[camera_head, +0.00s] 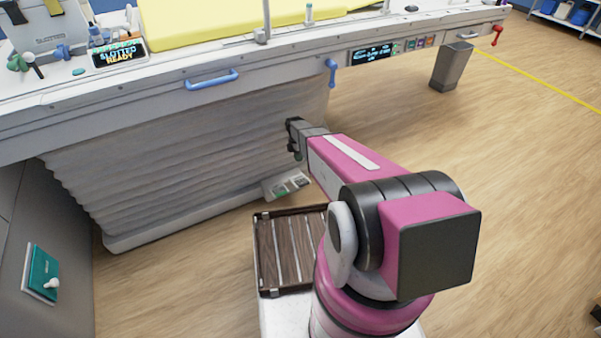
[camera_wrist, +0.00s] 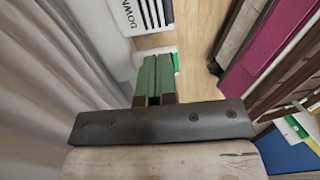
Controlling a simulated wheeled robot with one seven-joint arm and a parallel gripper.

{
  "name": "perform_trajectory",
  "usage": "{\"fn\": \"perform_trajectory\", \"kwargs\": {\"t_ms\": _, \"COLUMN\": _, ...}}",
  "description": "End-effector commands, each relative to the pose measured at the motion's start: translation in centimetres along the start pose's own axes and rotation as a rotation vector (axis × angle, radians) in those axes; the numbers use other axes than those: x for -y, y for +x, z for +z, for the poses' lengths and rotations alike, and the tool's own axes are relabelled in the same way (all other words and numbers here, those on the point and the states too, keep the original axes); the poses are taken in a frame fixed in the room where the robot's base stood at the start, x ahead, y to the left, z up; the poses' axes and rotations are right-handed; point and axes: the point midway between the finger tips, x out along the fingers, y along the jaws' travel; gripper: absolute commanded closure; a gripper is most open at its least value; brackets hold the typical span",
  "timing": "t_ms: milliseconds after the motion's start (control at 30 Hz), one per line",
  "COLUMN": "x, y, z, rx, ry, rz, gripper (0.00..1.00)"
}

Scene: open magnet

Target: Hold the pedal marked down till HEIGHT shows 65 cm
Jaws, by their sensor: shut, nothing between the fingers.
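The foot pedal unit (camera_head: 287,185) lies on the floor at the foot of the table's pleated skirt in the head view. In the wrist view, a light pedal lettered DOWN (camera_wrist: 128,17) with dark ribs shows at the top, beyond my fingertips. My gripper (camera_head: 295,150) is shut and empty, pointing downward above the pedal unit beside the skirt. Its green fingers (camera_wrist: 155,80) are together in the wrist view. I see no clear contact with the pedal. A small display (camera_head: 372,55) with blue text is on the table's side; its writing is too small to read.
The pleated skirt (camera_head: 190,155) is close on the left of my gripper. A blue handle (camera_head: 212,80) and a blue lever (camera_head: 332,72) stick out from the table edge above. A brown slatted tray (camera_head: 285,250) is near my arm. Open floor lies right.

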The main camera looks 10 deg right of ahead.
Motion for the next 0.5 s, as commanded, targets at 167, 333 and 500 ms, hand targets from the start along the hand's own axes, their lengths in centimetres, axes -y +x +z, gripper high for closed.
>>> {"fn": "perform_trajectory", "kwargs": {"t_ms": 167, "x": -0.1, "y": 2.4, "z": 0.0, "rx": -0.001, "ry": 0.001, "rz": -0.002, "gripper": 1.0}}
{"fn": "perform_trajectory", "kwargs": {"t_ms": 333, "x": -0.1, "y": 5.6, "z": 0.0, "rx": -0.001, "ry": 0.001, "rz": -0.002, "gripper": 1.0}}
{"fn": "perform_trajectory", "kwargs": {"t_ms": 500, "x": -0.1, "y": 8.8, "z": 0.0, "rx": -0.001, "ry": 0.001, "rz": -0.002, "gripper": 1.0}}
